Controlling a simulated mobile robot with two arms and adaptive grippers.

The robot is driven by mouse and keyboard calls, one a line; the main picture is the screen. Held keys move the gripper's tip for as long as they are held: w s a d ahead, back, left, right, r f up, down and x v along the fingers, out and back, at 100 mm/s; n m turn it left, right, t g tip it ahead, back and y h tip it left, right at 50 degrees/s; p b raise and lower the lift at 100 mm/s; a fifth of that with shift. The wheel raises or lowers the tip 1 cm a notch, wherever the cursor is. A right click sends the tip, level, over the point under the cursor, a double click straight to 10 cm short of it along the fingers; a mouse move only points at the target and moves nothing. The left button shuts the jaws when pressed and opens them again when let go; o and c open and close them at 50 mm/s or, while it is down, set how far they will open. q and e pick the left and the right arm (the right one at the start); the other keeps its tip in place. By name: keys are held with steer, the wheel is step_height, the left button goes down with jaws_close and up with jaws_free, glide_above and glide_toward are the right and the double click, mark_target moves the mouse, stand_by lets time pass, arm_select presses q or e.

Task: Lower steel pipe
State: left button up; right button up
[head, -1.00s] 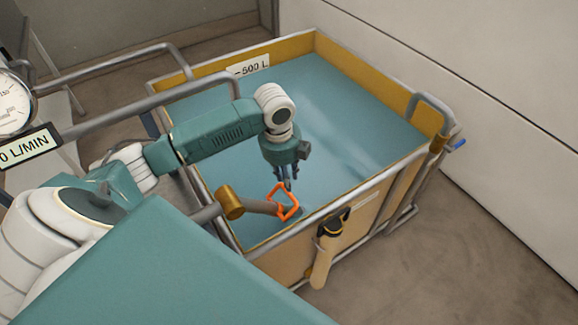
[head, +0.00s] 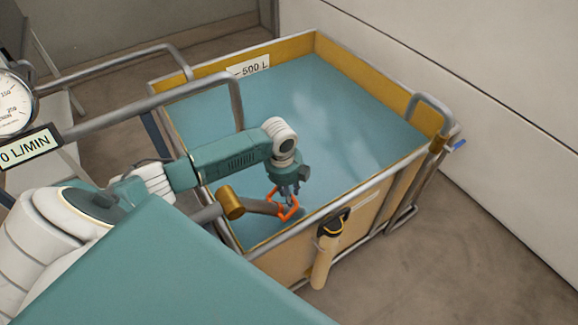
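A short grey steel pipe (head: 262,207) runs from a brass collar (head: 230,203) over the near left rim of the water tank, its far end at the water. An orange loop handle (head: 291,212) sits on its end. My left gripper (head: 288,191) points down at the top of this handle, its fingers overlapping the loop in the picture. The fingers are small and partly merged with the handle, so I cannot tell whether they are closed on it. My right gripper is out of view.
The yellow-walled tank (head: 375,75) holds blue water and bears a "500 L" label (head: 250,66). Grey rails (head: 150,100) stand at left beside a gauge (head: 12,103) and a "0 L/MIN" sign (head: 28,148). A black-and-tan tool (head: 323,262) hangs outside the near wall.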

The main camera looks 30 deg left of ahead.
arm_select(q)
jaws_close()
